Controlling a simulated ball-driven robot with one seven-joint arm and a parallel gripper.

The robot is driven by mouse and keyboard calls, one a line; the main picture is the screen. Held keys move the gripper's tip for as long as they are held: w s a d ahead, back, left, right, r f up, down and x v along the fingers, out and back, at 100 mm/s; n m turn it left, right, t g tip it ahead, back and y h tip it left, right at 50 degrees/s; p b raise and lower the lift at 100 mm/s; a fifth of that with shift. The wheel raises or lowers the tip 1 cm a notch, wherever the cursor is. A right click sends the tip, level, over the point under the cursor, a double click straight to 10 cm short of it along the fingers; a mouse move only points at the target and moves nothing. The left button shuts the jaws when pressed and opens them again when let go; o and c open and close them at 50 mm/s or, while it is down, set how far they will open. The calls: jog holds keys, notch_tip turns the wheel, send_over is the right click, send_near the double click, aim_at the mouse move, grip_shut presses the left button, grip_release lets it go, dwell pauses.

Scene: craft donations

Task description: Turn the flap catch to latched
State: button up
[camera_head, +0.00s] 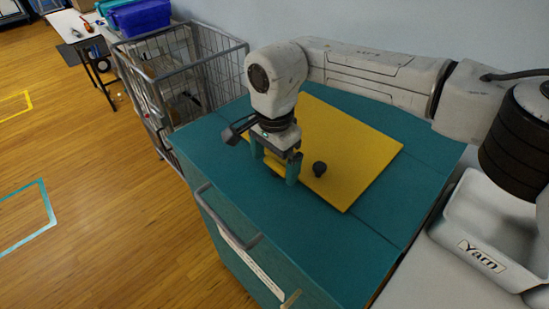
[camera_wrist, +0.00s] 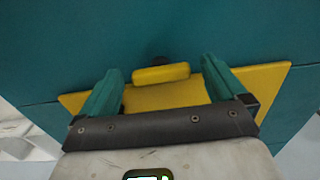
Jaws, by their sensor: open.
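The flap (camera_head: 350,150) is a flat yellow panel on the teal top of a bin or cart, and it lies closed. Its edge also shows in the wrist view (camera_wrist: 265,82). The flap catch (camera_wrist: 161,74) is a short yellow bar with rounded ends, lying crosswise between my fingertips in the wrist view, at the flap's edge. A dark spot shows just behind it. My gripper (camera_head: 274,172) points down, with its two teal fingers apart on either side of the catch.
A dark knob (camera_head: 319,169) stands on the flap, right of my gripper. The teal top (camera_head: 300,215) is clear in front. A grey handle (camera_head: 228,222) is on the bin's front. A wire cart (camera_head: 190,70) stands left. A white tray labelled Yarn (camera_head: 490,235) is at right.

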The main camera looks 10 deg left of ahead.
jog(key=shift+c, duration=0.3)
jog(key=c, duration=1)
jog(key=shift+m, duration=0.3)
jog(key=m+p, duration=0.1)
jog(key=m, duration=0.2)
jog(key=shift+w+m, duration=0.1)
jog(key=shift+m, duration=0.3)
jog(key=m+p, duration=0.1)
jog(key=m, duration=0.3)
jog(key=shift+w+a+m, duration=0.1)
jog(key=shift+m, duration=0.2)
jog(key=m+p, duration=0.2)
jog(key=m, duration=0.3)
jog(key=shift+w+r, duration=0.1)
jog(key=shift+w+m+p, duration=0.1)
jog(key=shift+m+p, duration=0.55)
jog(key=shift+m, duration=1.35)
